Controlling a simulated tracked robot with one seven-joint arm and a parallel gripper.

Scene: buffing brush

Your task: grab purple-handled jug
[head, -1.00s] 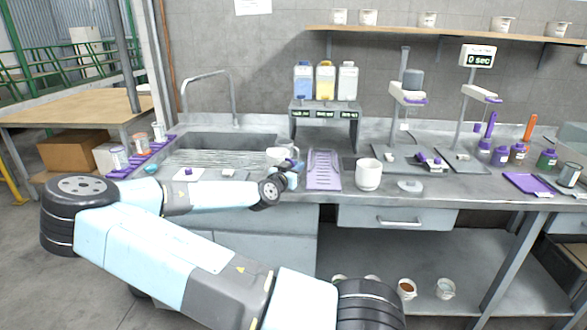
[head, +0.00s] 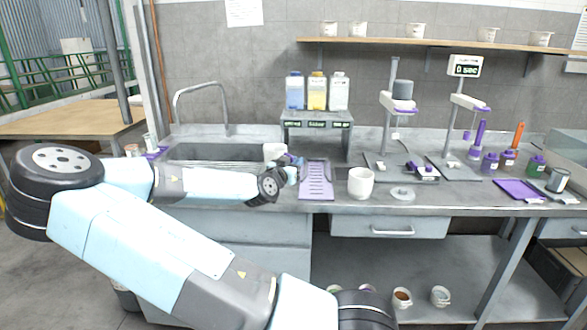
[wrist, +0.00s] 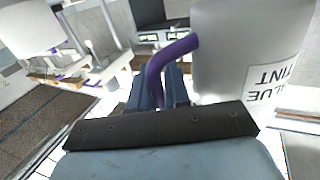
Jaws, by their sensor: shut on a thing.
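The jug (wrist: 245,50) shows large in the wrist view, with a whitish, translucent body and a partly visible label reading "TINT" upside down. Its purple handle (wrist: 170,55) curves out to the left of the body. My gripper (wrist: 160,90) is shut on this handle, with the blue-grey fingers on either side of it. In the head view, a pale vessel that looks like the jug (head: 275,152) shows by the sink's right end, partly hidden by my wrist. My gripper (head: 294,163) is beside it there, its fingers hard to make out.
A purple ridged tray (head: 316,180) lies right of my gripper, then a white cup (head: 360,183). A dispenser stand (head: 317,118) with three bottles rises behind. The sink (head: 215,150) is left. Two scale stands (head: 398,105) are further right.

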